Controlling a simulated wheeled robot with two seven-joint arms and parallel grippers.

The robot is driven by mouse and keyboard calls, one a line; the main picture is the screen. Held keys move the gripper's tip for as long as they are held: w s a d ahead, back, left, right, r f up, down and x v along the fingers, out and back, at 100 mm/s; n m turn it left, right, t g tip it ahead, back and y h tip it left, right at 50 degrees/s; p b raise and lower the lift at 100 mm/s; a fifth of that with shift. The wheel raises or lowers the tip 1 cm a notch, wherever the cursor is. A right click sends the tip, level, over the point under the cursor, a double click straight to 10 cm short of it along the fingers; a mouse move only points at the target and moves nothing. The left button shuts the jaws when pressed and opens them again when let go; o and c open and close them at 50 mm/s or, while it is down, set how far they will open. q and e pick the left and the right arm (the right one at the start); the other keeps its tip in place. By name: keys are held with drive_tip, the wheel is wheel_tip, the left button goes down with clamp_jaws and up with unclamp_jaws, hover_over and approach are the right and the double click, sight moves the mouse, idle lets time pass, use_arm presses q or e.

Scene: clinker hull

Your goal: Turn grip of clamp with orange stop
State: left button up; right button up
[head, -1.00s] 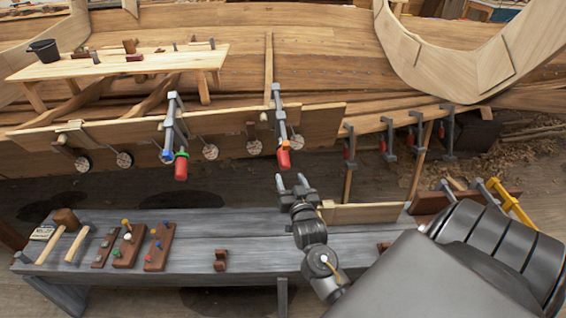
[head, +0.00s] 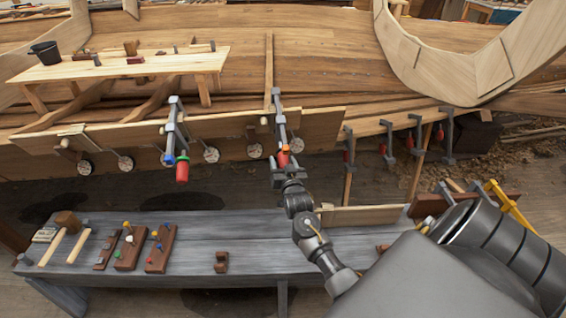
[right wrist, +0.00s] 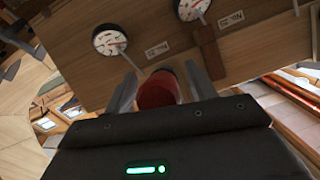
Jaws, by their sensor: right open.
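The clamp with the orange stop (head: 280,115) hangs on the plank at the middle of the head view. Its orange stop (head: 286,149) sits just above its red grip (head: 283,159). My right gripper (head: 285,170) is at the grip from below and partly hides it. In the right wrist view the red grip (right wrist: 158,90) stands between the two open fingers of my right gripper (right wrist: 163,92). Whether either finger touches it I cannot tell. My left gripper is not in view.
Another clamp (head: 172,125) with blue and green parts and a red grip (head: 182,172) hangs to the left. Several dark clamps hang at the right. Round dials (head: 211,155) line the plank. The grey bench (head: 200,255) below holds mallets and peg blocks.

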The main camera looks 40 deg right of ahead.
drive_tip(key=c, duration=1)
drive_tip(key=m+t+y, duration=0.1)
drive_tip(key=m+y, duration=0.1)
drive_tip(key=shift+a+m+b, duration=0.1)
drive_tip(key=shift+m+b, duration=0.2)
drive_tip(key=m+t+y+b, duration=0.1)
drive_tip(key=m+t+y, duration=0.1)
drive_tip(key=m, duration=0.1)
drive_tip(key=shift+w+a, duration=0.1)
drive_tip(key=m+t, duration=0.1)
drive_tip(key=m, duration=0.1)
drive_tip(key=m+t+y+b, duration=0.1)
drive_tip(key=m, duration=0.1)
drive_tip(key=shift+a+y, duration=0.15)
drive_tip(key=shift+y, duration=0.15)
drive_tip(key=shift+r+m+t+b, duration=0.15)
drive_tip(key=shift+m+t+b, duration=0.85)
drive_tip(key=shift+m, duration=1.1)
